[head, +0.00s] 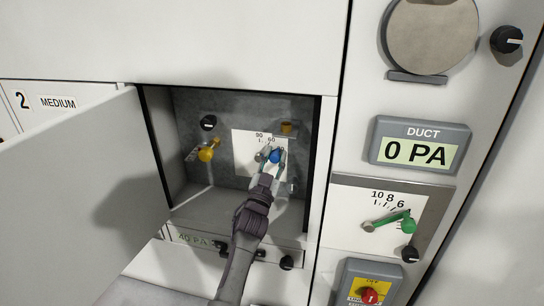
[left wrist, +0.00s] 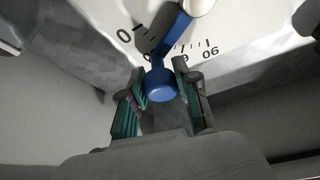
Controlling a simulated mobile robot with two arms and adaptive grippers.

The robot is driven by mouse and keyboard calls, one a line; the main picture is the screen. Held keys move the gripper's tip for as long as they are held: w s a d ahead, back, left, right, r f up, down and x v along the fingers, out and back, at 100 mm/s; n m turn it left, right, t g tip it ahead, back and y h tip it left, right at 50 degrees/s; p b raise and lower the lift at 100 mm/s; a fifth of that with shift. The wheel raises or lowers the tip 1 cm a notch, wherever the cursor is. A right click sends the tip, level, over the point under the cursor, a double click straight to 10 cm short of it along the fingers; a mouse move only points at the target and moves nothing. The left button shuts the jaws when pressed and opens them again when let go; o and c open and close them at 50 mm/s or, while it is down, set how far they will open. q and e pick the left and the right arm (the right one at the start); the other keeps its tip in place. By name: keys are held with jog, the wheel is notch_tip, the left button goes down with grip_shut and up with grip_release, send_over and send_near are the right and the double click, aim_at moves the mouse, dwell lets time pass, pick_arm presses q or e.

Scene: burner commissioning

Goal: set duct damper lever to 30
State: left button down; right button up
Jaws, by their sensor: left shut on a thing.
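A blue lever with a round knob (head: 276,156) sits on a white scale card (head: 243,143) inside the open compartment. In the left wrist view the lever's blue knob (left wrist: 161,85) is between my fingers, and its arm runs up to a pale pivot (left wrist: 199,6). The scale (left wrist: 230,30) there shows 0 to the left of the lever and 90 to its right. The lever covers part of the marks between, so its exact reading is unclear. My left gripper (head: 272,168) is shut on the blue knob; it also shows in the left wrist view (left wrist: 160,88). My right gripper is out of view.
The open door (head: 100,190) stands left of the compartment. Inside are a yellow valve handle (head: 207,154) and a black knob (head: 208,122). At right are the DUCT display (head: 420,146) reading 0 PA, a green lever (head: 395,221) and a red switch (head: 370,296).

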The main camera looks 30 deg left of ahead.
pick_arm(q)
jog(key=shift+f+m, duration=0.1)
jog(key=shift+m, duration=0.2)
jog(key=c, duration=0.8)
grip_release()
jog(key=shift+w, duration=0.1)
jog(key=v, duration=1.2)
jog(key=shift+a, duration=0.1)
